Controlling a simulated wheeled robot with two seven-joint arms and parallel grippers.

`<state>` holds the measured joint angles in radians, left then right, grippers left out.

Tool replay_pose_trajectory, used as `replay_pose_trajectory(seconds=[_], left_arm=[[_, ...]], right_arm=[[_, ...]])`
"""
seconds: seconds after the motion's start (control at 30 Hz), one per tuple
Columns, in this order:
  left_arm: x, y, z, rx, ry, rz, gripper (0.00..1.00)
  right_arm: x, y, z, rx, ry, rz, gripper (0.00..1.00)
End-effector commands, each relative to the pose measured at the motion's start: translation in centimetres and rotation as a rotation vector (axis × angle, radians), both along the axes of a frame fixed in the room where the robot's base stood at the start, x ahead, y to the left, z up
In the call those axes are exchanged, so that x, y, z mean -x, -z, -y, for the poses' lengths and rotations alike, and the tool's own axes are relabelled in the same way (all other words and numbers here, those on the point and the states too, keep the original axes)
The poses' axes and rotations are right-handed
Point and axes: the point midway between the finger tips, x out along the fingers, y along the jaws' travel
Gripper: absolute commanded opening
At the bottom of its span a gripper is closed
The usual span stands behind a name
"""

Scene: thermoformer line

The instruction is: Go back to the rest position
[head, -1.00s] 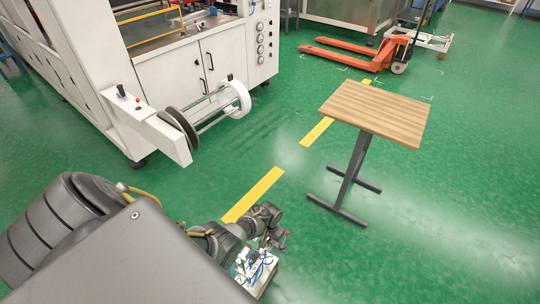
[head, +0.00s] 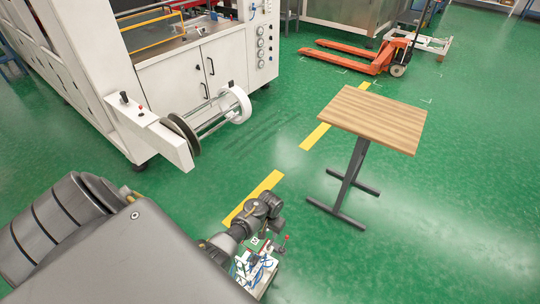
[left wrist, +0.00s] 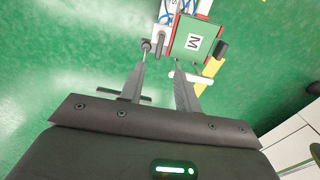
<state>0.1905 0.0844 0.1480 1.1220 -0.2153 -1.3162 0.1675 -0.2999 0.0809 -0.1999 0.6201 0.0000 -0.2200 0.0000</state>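My left gripper (left wrist: 162,78) is open in the left wrist view. Its two thin fingers stand apart with nothing held between them. Beyond the fingers is a green plate (left wrist: 187,45) marked with a letter M, beside a white part with blue cables. In the head view my left arm comes in from the lower left and bends down at the bottom middle, over the white part with blue cables. Its fingers are too small to make out there. My right gripper is in neither view.
A wood-topped table (head: 375,115) on a dark metal stand is right of the arm. A white machine (head: 205,65) with a projecting roll holder (head: 232,104) is at the upper left. An orange pallet truck (head: 352,53) is at the back.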

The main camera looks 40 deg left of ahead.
Motion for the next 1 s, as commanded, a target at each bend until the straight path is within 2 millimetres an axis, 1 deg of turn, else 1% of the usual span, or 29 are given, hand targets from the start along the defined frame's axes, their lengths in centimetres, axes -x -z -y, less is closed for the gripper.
replay_pose_trajectory(seconds=[0.47,0.6,0.67,0.77,0.87,0.9,1.0], left_arm=[[0.0,0.0,0.0,0.000,0.000,0.000,0.33],[0.9,-0.3,-0.1,-0.017,0.013,0.012,0.33],[1.8,-0.9,-0.2,-0.034,0.029,0.028,0.33],[4.2,-2.6,0.2,-0.069,0.070,0.066,0.33],[7.5,-5.4,1.4,-0.093,0.125,0.114,0.33],[8.9,-6.7,2.0,-0.098,0.147,0.133,0.33],[11.6,-9.7,3.5,-0.099,0.187,0.175,0.33]], right_arm=[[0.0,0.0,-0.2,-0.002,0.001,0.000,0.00],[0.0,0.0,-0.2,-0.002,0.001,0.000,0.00],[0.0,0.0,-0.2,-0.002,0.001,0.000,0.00],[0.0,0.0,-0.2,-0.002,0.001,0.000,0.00],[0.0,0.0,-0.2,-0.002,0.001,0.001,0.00],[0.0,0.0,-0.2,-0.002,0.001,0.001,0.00],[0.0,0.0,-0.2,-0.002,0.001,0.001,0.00]])
